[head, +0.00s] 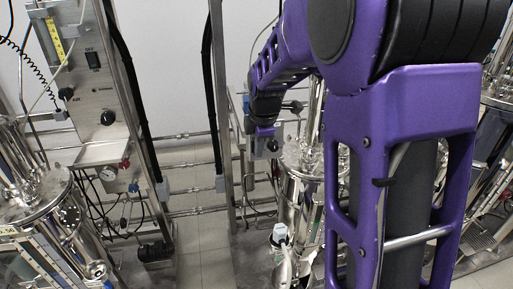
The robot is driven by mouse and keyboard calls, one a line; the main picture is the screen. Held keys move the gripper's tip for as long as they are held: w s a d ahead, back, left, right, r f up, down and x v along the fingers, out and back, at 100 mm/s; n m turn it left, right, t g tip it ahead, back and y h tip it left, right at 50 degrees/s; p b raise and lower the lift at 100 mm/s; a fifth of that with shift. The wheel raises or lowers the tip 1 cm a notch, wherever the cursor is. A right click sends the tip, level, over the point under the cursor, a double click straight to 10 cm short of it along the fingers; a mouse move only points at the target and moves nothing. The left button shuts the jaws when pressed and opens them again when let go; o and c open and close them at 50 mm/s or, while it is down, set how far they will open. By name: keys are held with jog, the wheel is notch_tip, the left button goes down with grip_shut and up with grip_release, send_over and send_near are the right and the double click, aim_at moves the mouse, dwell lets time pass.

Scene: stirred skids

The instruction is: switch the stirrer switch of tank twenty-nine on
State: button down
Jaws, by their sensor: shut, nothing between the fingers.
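My purple arm reaches from the right foreground to the back. My gripper (265,131) is small in the head view, at the arm's far end, and looks shut and empty. It is in front of or just above a grey control box (268,146) with a dark knob or switch on it. I cannot tell whether they touch. A steel tank (303,160) stands right of the box, partly hidden by my arm. No tank number twenty-nine is readable, and the switch's position cannot be made out.
A steel panel (97,84) with black knobs and a switch stands at the left, above another steel tank (38,200). Upright posts and horizontal pipes (190,211) cross the middle. Some tiled floor (205,262) is clear between the skids. More equipment stands at the right edge.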

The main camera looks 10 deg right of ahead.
dwell(0.3)
jog(key=shift+w+t+b, duration=0.15)
jog(key=shift+t+b, duration=0.15)
jog(key=shift+b, duration=0.4)
jog(key=shift+r+p, duration=0.55)
jog(key=shift+r, duration=0.25)
